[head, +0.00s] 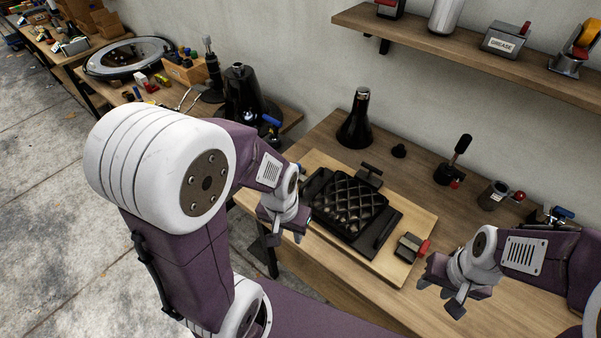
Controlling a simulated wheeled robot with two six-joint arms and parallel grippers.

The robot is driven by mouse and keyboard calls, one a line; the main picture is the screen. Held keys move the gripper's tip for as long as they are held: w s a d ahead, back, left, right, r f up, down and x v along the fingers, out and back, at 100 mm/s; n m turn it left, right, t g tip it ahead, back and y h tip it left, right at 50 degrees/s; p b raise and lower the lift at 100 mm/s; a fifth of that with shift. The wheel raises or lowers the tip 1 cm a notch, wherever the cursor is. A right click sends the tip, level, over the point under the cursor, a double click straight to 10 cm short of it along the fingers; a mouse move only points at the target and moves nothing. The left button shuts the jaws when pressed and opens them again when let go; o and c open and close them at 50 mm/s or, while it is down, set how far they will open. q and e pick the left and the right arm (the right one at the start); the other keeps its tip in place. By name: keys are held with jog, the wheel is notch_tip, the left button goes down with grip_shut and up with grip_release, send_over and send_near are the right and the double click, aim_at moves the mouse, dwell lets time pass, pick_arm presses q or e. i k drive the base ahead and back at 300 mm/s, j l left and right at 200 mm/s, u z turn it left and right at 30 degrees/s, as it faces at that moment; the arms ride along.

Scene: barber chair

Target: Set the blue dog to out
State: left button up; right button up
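I cannot tell for sure which part is the blue dog. A small grey-blue piece (302,168) shows at the left edge of the black quilted pad's fixture, just beyond my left gripper. My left gripper (283,224) is by the left edge of the wooden board (411,273), and its fingers are seen too edge-on to read. It hides part of the fixture's left side. The black quilted pad (348,205) lies on a dark plate on the board. A block with a red handle (410,247) sits at the board's right. My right gripper (446,288) is open and empty, right of the board.
A black cone (355,125) and a black-knobbed lever (455,160) stand behind the board. A blue-handled tool (563,212) lies at far right. Another blue handle (270,120) is by a black stand at back left. A shelf (480,58) overhangs the bench's back.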

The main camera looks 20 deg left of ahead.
aim_at(302, 178)
jog(key=i+j+z, duration=0.25)
jog(key=j, duration=0.45)
jog(key=j+z, duration=0.25)
jog(key=j, duration=0.45)
jog(key=k, duration=0.05)
